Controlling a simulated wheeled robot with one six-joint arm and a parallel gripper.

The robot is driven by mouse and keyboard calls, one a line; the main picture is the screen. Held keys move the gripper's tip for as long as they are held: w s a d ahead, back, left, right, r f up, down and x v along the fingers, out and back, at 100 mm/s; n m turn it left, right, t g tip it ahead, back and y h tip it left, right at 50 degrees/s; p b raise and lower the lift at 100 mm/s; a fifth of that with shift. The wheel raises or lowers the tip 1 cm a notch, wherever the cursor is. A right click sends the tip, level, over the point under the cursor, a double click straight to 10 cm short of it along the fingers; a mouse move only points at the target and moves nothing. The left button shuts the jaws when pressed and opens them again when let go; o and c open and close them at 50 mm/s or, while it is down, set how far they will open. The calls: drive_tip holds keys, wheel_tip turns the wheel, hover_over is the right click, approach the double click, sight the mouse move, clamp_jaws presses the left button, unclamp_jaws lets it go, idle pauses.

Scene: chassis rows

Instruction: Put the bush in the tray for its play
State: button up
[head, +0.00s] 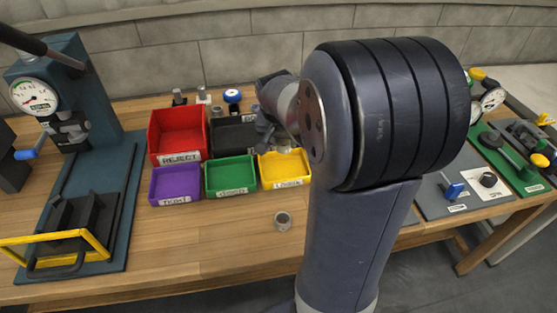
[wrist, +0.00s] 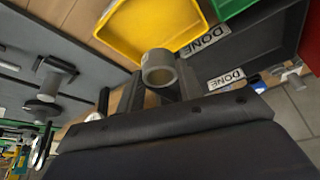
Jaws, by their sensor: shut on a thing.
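My gripper (wrist: 158,88) is shut on a grey, hollow bush (wrist: 158,68), seen in the wrist view with its open end showing. The bush is beside the rim of the yellow tray (wrist: 130,35) in that view; its height above the bench is unclear. In the head view my arm hides most of the gripper, near the back of the yellow tray (head: 300,181). The yellow tray's label seems to read LOOSE. The green tray (head: 229,190) and purple tray (head: 175,199) stand to its left, with labels seeming to read GOOD and TIGHT.
A red REJECT tray (head: 179,159) and a black tray (head: 232,149) stand behind. Another grey ring (head: 283,221) stands on the bench in front. A dial gauge (head: 34,95) on a blue stand is at left. Other fixtures (head: 453,189) are at right. The front middle bench is mostly clear.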

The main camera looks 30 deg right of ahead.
wheel_tip(320, 180, down, 8)
drive_tip(key=shift+f+b, duration=0.1)
drive_tip(key=shift+b, duration=0.25)
drive_tip(key=shift+f, duration=0.1)
drive_tip(key=o, duration=1.1)
drive_tip(key=shift+r, duration=0.2)
drive_tip(key=p+v, duration=0.1)
drive_tip(key=v, duration=1.1)
drive_tip(key=shift+f, duration=0.1)
